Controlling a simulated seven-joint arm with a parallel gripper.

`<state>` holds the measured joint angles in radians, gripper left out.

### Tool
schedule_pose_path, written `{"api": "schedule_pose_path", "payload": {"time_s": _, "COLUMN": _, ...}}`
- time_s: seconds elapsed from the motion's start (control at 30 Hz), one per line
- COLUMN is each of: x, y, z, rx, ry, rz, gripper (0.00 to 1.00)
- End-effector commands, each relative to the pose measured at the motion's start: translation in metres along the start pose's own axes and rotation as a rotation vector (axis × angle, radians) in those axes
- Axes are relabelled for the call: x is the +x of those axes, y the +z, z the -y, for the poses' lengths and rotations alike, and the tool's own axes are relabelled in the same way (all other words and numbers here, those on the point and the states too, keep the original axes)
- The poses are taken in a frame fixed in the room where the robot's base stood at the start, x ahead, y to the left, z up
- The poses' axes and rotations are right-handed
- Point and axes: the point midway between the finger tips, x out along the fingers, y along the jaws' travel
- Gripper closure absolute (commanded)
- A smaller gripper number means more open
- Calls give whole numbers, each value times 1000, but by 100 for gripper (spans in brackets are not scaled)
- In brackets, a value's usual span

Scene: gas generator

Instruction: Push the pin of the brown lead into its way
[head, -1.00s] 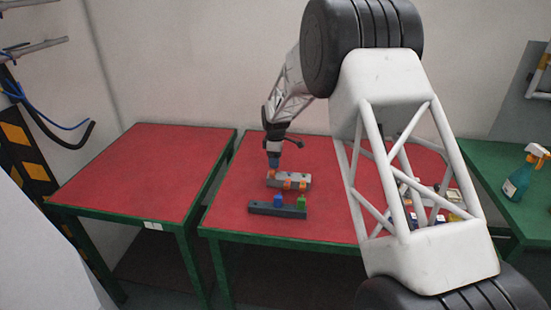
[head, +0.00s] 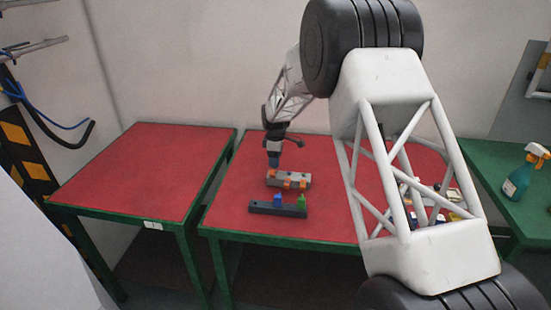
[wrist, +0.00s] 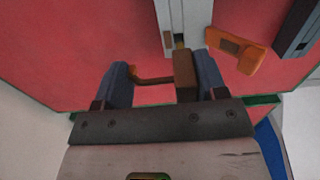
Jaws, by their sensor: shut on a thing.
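My gripper (wrist: 164,82) is shut on the brown lead, with its two blue fingers on either side of it. The lead's brown block (wrist: 186,76) lies against the right finger, and a thin orange-brown wire (wrist: 150,81) runs from it to the left finger. A grey block (wrist: 184,18) lies just ahead of the brown block; a dark slot with a yellowish spot shows at its near end. The pin is hidden, and I cannot tell if it touches the slot. In the head view my gripper (head: 273,161) is at the far left end of the grey block (head: 297,178).
An orange piece (wrist: 236,48) sits right of the brown block. A dark bar (head: 262,208) with a blue piece (head: 277,200) and a green piece (head: 301,200) lies nearer the front edge. Small items (head: 440,205) lie at the right. The left red table (head: 145,165) is bare.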

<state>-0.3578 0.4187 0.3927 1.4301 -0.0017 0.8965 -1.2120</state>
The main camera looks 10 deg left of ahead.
Motion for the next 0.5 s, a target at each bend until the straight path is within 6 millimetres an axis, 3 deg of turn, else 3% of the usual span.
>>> {"api": "schedule_pose_path", "payload": {"time_s": 0.5, "x": 8, "y": 0, "z": 0, "rx": 0, "ry": 0, "rz": 0, "gripper": 58}}
